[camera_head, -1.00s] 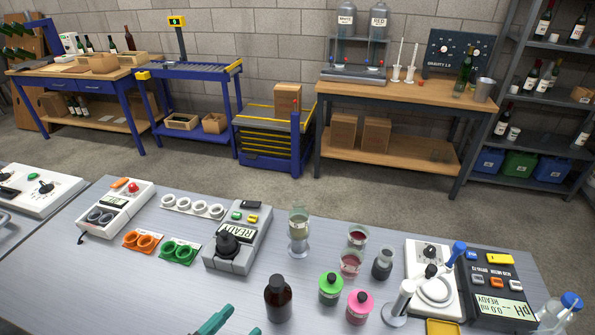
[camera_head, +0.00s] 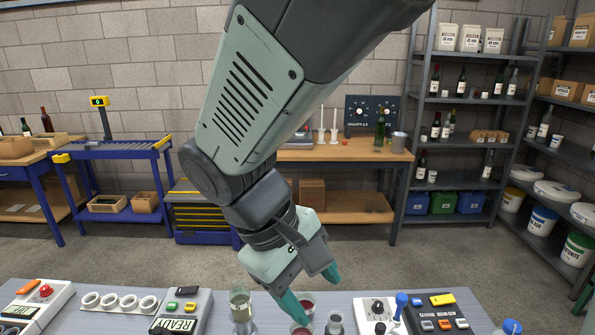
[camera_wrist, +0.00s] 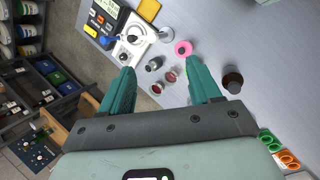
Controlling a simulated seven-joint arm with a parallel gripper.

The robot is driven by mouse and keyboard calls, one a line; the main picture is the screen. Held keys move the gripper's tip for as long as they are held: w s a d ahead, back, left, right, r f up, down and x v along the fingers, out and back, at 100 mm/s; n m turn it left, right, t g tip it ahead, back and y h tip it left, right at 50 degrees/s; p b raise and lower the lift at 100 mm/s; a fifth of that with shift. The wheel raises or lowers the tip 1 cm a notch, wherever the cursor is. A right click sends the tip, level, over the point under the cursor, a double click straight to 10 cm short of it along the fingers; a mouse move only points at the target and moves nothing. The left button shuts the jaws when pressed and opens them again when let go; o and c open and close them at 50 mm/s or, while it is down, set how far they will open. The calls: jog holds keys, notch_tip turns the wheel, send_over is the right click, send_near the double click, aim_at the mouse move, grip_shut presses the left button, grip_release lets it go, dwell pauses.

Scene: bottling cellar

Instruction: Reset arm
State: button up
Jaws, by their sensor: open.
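My gripper (camera_head: 312,290) hangs over the grey lab bench, with its teal fingers apart and pointing down. In the wrist view the two fingers (camera_wrist: 161,78) are spread and nothing is held between them. Small glasses of red liquid (camera_wrist: 171,76) stand on the bench below and between the fingers. A brown bottle (camera_wrist: 232,82) stands right of the right finger. The gap between fingertips and glasses is hard to judge. My arm hides the middle of the background in the head view.
A pH meter (camera_head: 436,312) and a white stirrer-like device (camera_head: 380,308) are right of my gripper. A glass with pale liquid (camera_head: 241,306) and a READY-display device (camera_head: 182,312) are left. Shelves (camera_head: 424,150) and a wooden workbench (camera_head: 350,154) stand behind, across open floor.

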jog(key=s+d+r+m+t+y, duration=0.4)
jog(key=s+d+r+m+y, duration=0.1)
jog(key=d+r+m, duration=0.3)
jog(key=shift+s+d+r+t, duration=0.4)
jog(key=shift+d+r, duration=0.2)
jog(key=shift+r, duration=0.25)
